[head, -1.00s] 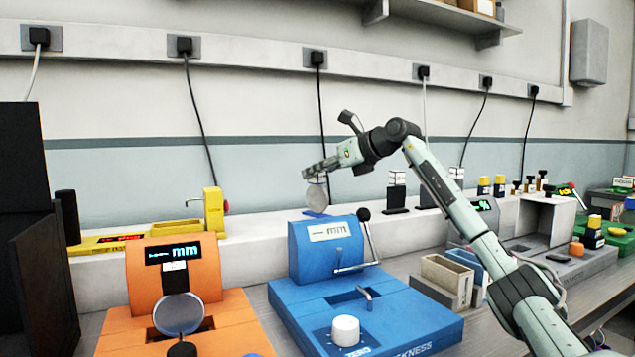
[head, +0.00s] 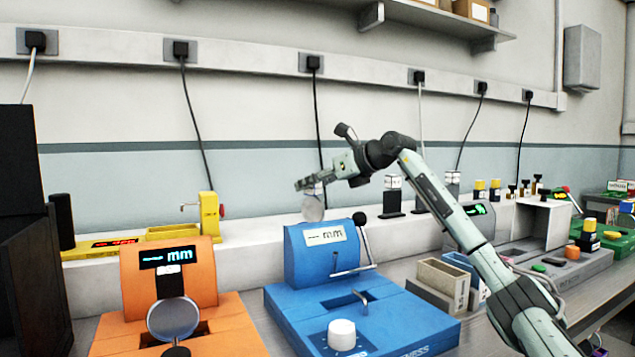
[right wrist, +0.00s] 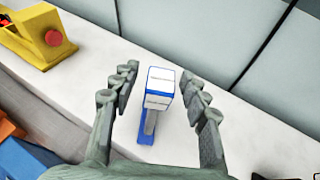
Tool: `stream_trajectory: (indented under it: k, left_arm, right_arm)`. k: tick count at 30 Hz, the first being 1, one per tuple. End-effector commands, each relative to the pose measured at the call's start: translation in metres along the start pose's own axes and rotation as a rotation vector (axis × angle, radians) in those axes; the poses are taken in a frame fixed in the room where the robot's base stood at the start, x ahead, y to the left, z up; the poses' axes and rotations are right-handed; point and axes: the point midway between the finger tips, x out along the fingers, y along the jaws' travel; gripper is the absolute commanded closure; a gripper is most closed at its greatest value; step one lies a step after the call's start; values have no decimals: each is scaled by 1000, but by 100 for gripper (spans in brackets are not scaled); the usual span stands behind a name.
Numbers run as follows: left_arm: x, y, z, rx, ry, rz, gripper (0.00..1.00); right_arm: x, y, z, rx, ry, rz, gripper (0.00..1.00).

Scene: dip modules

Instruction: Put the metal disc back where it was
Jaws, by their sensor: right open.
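The metal disc (head: 313,209) shows as a pale grey round plate behind the blue device, just below my right gripper. In the right wrist view a grey strip that looks like the disc (right wrist: 150,123) edge-on stands at the blue stand (right wrist: 146,139) with white labels on top. My right gripper (head: 301,184) is open above it. In the right wrist view its fingers (right wrist: 160,92) are spread on both sides of the labelled stand, with gaps to it. Whether the disc is fully seated is not clear. My left gripper is not in view.
The blue device (head: 360,318) with a lever and knob stands in front. The orange device (head: 120,338) with a round lens is at left. A yellow device (head: 210,215) stands on the white ledge. Black labelled stands (head: 392,198) are to the right.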

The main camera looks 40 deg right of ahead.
Motion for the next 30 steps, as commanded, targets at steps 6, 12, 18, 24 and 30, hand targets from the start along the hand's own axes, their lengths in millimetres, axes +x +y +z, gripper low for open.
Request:
stream_trajectory:
  k: [6,12,18,24,30]
  left_arm:
    - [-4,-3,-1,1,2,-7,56]
    - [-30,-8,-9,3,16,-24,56]
    - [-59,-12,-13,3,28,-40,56]
    - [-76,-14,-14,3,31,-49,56]
    - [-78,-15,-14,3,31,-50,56]
  right_arm:
    - [-22,-2,0,-2,-2,-5,55]
    - [-66,-1,-1,-4,0,-6,55]
    - [-102,-1,-1,-2,0,-4,55]
    - [-119,0,1,0,0,0,55]
    - [-121,0,2,1,0,0,55]
